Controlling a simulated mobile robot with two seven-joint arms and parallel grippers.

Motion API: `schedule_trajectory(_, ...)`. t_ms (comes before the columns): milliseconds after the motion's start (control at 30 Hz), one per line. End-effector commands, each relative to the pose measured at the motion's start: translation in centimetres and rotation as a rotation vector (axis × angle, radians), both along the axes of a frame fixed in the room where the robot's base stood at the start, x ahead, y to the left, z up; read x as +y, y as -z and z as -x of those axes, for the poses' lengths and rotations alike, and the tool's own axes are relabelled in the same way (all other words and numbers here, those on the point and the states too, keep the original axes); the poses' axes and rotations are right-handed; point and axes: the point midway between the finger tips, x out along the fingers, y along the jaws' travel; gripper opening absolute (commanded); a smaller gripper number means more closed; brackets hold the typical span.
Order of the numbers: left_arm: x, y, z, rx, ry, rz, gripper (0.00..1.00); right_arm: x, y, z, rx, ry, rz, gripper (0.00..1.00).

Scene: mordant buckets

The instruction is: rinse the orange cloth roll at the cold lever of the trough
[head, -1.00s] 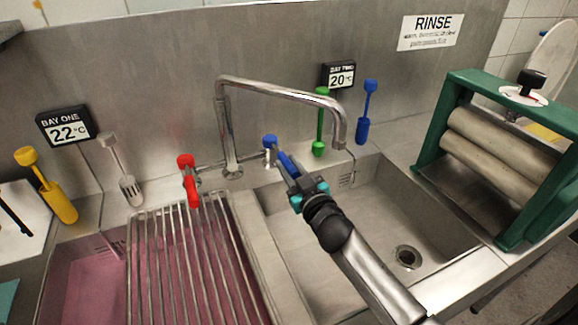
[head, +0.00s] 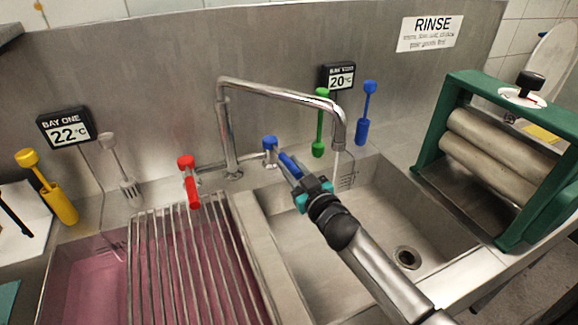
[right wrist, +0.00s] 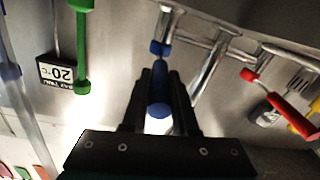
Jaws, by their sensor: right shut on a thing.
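The blue cold lever (head: 288,163) sits on the tap of the trough, with a blue cap (head: 270,142) behind it. My right gripper (head: 300,180) is shut on this lever. In the right wrist view the blue lever (right wrist: 158,98) lies between the two dark fingers. The steel spout (head: 338,128) arches over the right basin (head: 385,215), and a thin, faint stream seems to fall from its mouth. The red lever (head: 192,187) is at the left of the tap. I do not see the orange cloth roll. My left gripper is not in view.
A wire rack (head: 150,245) lies over the left basin of pink liquid (head: 85,275). A green-framed roller wringer (head: 425,165) stands at the right. Green (head: 319,125) and blue (head: 363,115) tools stand behind the right basin. The basin floor is clear around its drain.

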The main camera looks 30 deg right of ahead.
Motion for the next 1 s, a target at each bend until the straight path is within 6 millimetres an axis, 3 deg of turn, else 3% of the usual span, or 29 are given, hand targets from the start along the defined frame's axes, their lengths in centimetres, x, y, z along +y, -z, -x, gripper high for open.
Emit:
schedule_trajectory(333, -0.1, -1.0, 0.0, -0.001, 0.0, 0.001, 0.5, -2.8, 0.0, -0.2, 0.004, -0.197, 0.01, 0.0)
schedule_trajectory(633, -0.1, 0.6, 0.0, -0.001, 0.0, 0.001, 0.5, -4.8, 0.2, -0.9, 0.001, -0.365, 0.008, 0.0)
schedule_trajectory(1000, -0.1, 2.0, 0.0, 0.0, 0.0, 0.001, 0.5, -5.8, 0.1, -1.3, 0.001, -0.469, 0.002, 0.0)
